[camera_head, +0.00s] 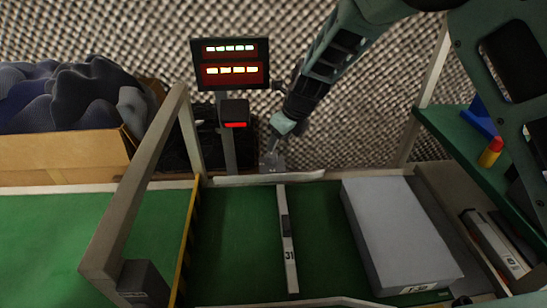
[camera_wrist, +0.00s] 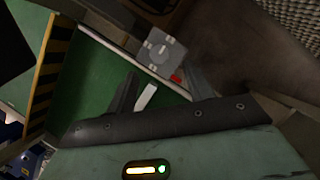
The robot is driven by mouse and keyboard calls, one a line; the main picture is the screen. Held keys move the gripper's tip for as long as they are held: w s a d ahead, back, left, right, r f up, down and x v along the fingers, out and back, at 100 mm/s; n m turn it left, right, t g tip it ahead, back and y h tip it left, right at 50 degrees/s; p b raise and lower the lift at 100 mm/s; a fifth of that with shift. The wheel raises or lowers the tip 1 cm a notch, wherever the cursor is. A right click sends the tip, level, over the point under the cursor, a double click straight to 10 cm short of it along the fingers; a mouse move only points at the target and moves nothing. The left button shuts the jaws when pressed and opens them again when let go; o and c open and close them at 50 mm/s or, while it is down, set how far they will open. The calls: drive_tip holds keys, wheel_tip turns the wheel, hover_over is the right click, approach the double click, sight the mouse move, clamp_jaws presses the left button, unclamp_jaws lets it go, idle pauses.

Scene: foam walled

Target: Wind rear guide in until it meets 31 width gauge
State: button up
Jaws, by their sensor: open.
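The width gauge (camera_head: 291,272) is a narrow pale strip marked 31, lying lengthwise on the green bed in the head view. A long white bar (camera_head: 262,179) runs along the bed's far edge; I cannot tell whether it is the rear guide. My gripper (camera_head: 272,158) is at that far edge, close to the bar, open with nothing seen between its fingers. In the wrist view a grey square fitting (camera_wrist: 161,53) with a round centre and red mark is ahead of the gripper. Contact with it cannot be told.
A large grey block (camera_head: 396,232) lies on the bed's right. A yellow-black edge (camera_head: 183,250) and a pale frame (camera_head: 135,190) stand on the left. A lit red display (camera_head: 231,64) stands behind. A box of dark cloth (camera_head: 65,158) is at far left, a green shelf (camera_head: 462,150) at right.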

sight(272, 155)
drive_tip(key=b+x, duration=0.1)
drive_tip(key=x, duration=0.6)
drive_tip(key=shift+b, duration=0.4)
drive_tip(key=shift+r, duration=0.1)
drive_tip(key=c, duration=1)
